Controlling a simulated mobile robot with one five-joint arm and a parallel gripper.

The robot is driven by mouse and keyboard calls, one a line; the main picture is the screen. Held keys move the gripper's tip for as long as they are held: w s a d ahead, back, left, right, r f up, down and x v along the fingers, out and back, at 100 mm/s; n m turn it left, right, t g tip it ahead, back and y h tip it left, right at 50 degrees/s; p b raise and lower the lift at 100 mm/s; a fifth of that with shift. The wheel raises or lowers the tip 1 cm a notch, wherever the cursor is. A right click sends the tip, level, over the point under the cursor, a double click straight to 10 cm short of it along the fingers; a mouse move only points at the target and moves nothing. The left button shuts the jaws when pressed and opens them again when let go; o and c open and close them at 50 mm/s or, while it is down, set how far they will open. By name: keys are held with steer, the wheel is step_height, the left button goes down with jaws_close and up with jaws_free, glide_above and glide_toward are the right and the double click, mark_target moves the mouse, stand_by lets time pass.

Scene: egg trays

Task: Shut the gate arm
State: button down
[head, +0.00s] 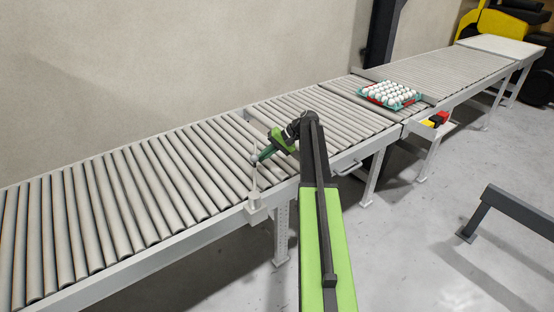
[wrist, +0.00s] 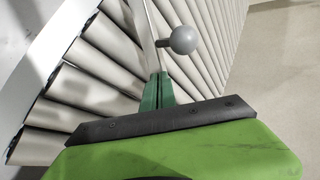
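The gate arm (head: 256,182) is a thin pale bar rising from a bracket (head: 257,211) on the near rail of the roller conveyor. It looks about upright in the head view. In the wrist view the pale bar (wrist: 147,28) runs down towards my fingertips, with a grey ball knob (wrist: 184,40) on a short dark stem to its right. My gripper (head: 262,155) is at the upper end of the bar. Its green fingers (wrist: 157,82) lie side by side and look shut. I cannot tell whether they touch the bar, whose lower part is hidden behind them.
The roller conveyor (head: 120,195) runs from front left to back right along a wall. A tray of white eggs (head: 391,94) sits farther along it. Red and yellow items (head: 436,119) are at the near side. A dark metal frame (head: 515,208) stands on the floor at right.

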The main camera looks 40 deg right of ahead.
steer(key=shift+n+g, duration=0.5)
steer(key=shift+n, duration=0.2)
steer(key=shift+w+a, duration=0.8)
steer(key=shift+a, duration=1.05)
steer(key=shift+w+a, duration=0.85)
steer(key=shift+a, duration=1)
steer(key=shift+w+a, duration=0.8)
steer(key=shift+a, duration=1.05)
steer(key=d, duration=0.4)
steer(key=shift+w+d+r, duration=0.2)
steer(key=shift+d+r, duration=0.1)
steer(key=shift+d, duration=0.05)
steer(key=d+r+p, duration=0.6)
steer(key=shift+s, duration=0.1)
steer(key=shift+d+r+p, duration=0.15)
steer(key=shift+d+p, duration=0.3)
steer(key=shift+d, duration=0.05)
